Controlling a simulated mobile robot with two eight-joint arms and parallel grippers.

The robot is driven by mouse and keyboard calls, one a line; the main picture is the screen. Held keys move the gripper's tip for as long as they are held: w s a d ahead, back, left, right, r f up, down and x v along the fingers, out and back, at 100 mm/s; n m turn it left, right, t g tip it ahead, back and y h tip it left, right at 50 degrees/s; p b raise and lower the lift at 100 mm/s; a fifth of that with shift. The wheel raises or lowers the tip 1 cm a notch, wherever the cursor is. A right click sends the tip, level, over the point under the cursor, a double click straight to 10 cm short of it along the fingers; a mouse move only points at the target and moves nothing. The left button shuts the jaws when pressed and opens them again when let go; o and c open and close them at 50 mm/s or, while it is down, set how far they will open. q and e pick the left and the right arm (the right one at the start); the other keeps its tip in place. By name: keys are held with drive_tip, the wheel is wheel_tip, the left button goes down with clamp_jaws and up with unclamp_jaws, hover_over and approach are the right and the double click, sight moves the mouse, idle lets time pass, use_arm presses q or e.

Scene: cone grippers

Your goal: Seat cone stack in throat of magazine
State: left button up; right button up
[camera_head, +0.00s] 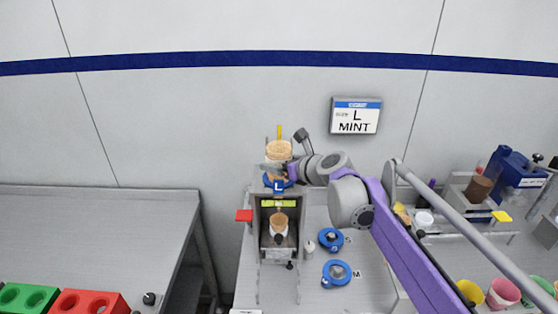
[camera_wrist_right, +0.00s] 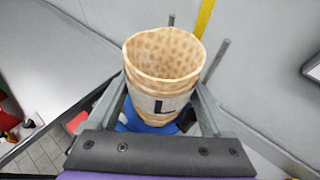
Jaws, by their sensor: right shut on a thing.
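The cone stack (camera_head: 279,150) is a tan waffle-patterned stack. In the right wrist view it stands near upright (camera_wrist_right: 162,62), with a paper band marked "L" around it. My right gripper (camera_head: 279,170) is shut on the stack, one finger on each side. The magazine (camera_head: 278,205) is the narrow grey stand below, with a blue ring marked "L" (camera_head: 277,184) at its top. The stack is directly above this ring, which also shows under it in the right wrist view (camera_wrist_right: 150,125). Whether its lower end is inside the throat is hidden. My left gripper is not in view.
A single cone (camera_head: 279,222) sits lower in the magazine. Two loose blue rings (camera_head: 337,272) lie on the bench to the right. A wall sign (camera_head: 355,115) reads "L MINT". A yellow post (camera_wrist_right: 205,18) rises behind the stack. The grey table (camera_head: 100,235) at left is mostly clear.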

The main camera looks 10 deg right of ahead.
idle(0.3)
drive_tip(key=o, duration=0.8)
drive_tip(key=shift+c, duration=0.2)
drive_tip(key=v, duration=1)
drive_tip(key=shift+s+r, duration=0.15)
drive_tip(key=shift+s, duration=0.15)
drive_tip(key=shift+d, duration=0.15)
drive_tip(key=s+f+n+g+h, duration=0.5)
drive_tip(key=s+f+n+g, duration=0.1)
drive_tip(key=s+f+n, duration=2.2)
drive_tip(key=n, duration=0.2)
drive_tip(key=shift+s+d+f+n+g+h, duration=0.2)
drive_tip(key=shift+d+f+n+g+h, duration=0.15)
drive_tip(key=shift+f+n+g+h, duration=0.05)
